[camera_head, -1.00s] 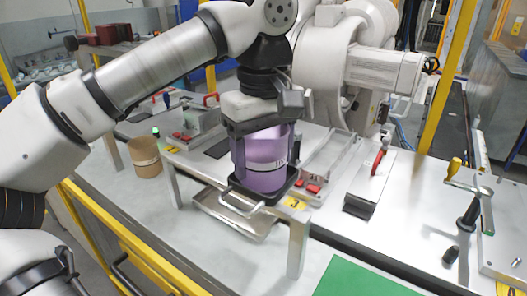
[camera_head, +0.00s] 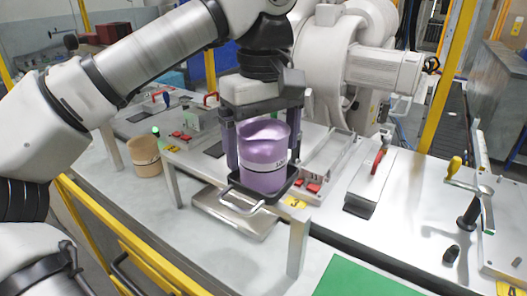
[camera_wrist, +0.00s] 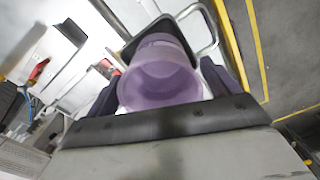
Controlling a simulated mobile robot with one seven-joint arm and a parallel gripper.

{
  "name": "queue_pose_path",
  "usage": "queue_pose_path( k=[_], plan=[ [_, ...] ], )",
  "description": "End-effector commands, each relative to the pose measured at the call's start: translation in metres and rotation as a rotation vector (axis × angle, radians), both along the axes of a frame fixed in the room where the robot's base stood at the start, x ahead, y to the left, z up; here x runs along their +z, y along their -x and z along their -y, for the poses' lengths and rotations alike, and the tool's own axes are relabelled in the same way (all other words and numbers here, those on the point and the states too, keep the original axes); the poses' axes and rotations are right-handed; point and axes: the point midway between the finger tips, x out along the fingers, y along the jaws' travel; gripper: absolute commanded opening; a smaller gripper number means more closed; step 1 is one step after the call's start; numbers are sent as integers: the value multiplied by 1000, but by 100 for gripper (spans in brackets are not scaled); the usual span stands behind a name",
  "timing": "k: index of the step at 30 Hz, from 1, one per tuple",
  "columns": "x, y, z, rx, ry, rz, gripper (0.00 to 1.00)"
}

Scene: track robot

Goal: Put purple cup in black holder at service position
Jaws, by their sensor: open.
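The purple cup (camera_head: 264,160) stands upright in the black holder (camera_head: 246,192), beside the yellow label marked 3. My gripper (camera_head: 264,150) is open above and around the cup, with one finger on each side and a gap between the fingers and the cup. In the wrist view the purple cup (camera_wrist: 158,75) shows its open rim toward the camera. The black holder (camera_wrist: 130,48) shows behind it. The lower part of the cup is hidden by the holder's rim.
A brown cup (camera_head: 145,156) stands at the left. A metal tray (camera_head: 235,216) lies under the holder. A clamp with a red handle (camera_head: 379,160) is on the right, with a green mat (camera_head: 365,280) in front. A yellow rail (camera_head: 110,235) runs along the front left.

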Motion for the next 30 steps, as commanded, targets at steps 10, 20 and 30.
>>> queue_pose_path(
  k=[10, 20, 30],
  plan=[
    [83, 0, 0, 0, 0, 1, 88],
    [101, 0, 0, -1, 1, -1, 88],
    [100, 0, 0, -1, 1, -1, 88]
  ],
)
